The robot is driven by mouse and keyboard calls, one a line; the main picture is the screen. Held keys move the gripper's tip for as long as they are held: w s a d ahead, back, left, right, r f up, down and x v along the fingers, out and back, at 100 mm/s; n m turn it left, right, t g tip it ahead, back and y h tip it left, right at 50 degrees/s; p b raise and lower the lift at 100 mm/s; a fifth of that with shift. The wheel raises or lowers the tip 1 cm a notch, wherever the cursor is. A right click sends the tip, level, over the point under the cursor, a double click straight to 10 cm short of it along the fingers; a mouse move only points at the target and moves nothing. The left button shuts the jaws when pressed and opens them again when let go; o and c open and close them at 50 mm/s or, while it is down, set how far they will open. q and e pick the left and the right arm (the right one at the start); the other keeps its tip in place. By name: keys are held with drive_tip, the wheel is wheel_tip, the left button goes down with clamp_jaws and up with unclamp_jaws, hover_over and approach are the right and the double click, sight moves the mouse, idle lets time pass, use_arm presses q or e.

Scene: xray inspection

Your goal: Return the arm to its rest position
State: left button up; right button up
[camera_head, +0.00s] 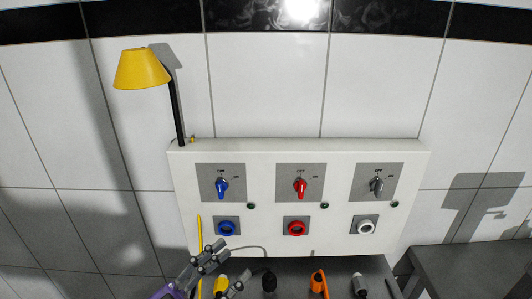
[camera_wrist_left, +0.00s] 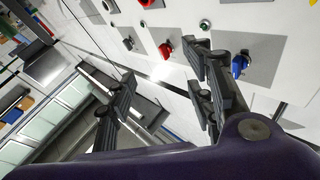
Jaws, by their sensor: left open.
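My left gripper (camera_head: 231,262) comes in from the lower left in the head view. It is open, with its fingers apart and nothing between them. It is in front of the lower left part of the white panel (camera_head: 270,163), below the blue socket (camera_head: 227,228). In the left wrist view my left gripper (camera_wrist_left: 160,78) also shows open and empty, with the panel's switches beyond its fingers. My right gripper is not in view.
The panel carries blue (camera_head: 222,188), red (camera_head: 300,188) and grey (camera_head: 377,187) switches above the sockets. Yellow (camera_head: 221,284), black (camera_head: 269,281), orange (camera_head: 318,283) and grey (camera_head: 360,285) plugs stand below. A yellow lamp (camera_head: 141,70) rises at left. A dark table (camera_head: 470,265) is at right.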

use_arm(q)
drive_tip(key=s+a+f+n+t+y, duration=0.1)
drive_tip(key=a+f+n+t+y, duration=0.2)
drive_tip(key=a+f+n+y, duration=0.9)
drive_tip(key=s+f+g+y, duration=0.1)
drive_tip(key=s+f+g, duration=0.3)
drive_tip(key=s+f, duration=0.4)
drive_tip(key=s+f+g+y, duration=0.2)
drive_tip(key=s+f+g, duration=0.2)
drive_tip(key=s+f, duration=0.4)
wheel_tip(320, 180, down, 7)
drive_tip(key=shift+s+d+r+m, duration=0.15)
drive_tip(key=shift+s+d+m, duration=0.1)
drive_tip(key=shift+m, duration=0.15)
